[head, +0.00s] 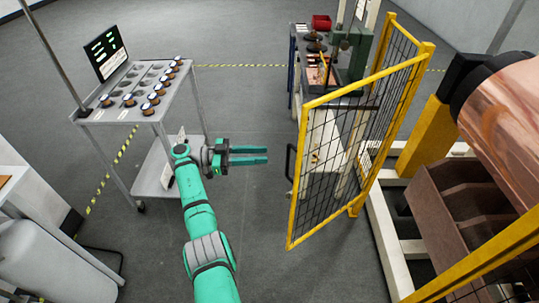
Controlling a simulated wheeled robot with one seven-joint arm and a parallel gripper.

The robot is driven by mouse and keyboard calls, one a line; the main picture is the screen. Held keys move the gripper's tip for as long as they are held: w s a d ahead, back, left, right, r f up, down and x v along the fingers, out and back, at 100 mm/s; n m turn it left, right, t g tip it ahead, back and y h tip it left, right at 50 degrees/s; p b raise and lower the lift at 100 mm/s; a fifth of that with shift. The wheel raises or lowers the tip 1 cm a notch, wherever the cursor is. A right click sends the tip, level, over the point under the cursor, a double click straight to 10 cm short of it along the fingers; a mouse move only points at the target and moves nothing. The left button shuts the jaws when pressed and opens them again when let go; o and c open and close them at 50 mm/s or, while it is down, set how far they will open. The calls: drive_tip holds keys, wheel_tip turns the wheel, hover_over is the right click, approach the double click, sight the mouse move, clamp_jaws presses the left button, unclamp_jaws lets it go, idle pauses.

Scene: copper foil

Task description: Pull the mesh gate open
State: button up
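The mesh gate (330,165) has a yellow frame and black wire mesh. It stands upright right of centre, its right side at a yellow post (399,125) and its left edge reaching toward me. A dark bar handle (290,163) sits at that left edge. Whether the gate is latched or ajar cannot be told. My gripper (267,155) is just left of the handle, with its two teal fingers pointing right toward it. The fingers are apart with a gap between them, nothing shows in the gap, and they appear short of the handle.
A grey trolley (140,100) with a screen and several copper-coloured pieces stands at left. A workbench with tools (330,60) is behind the gate. A large copper roll (505,125) and pale machine frame (385,235) are at right. Grey floor (265,215) is clear before the gate.

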drive_tip(key=shift+w+a, duration=0.15)
drive_tip(key=shift+a, duration=0.45)
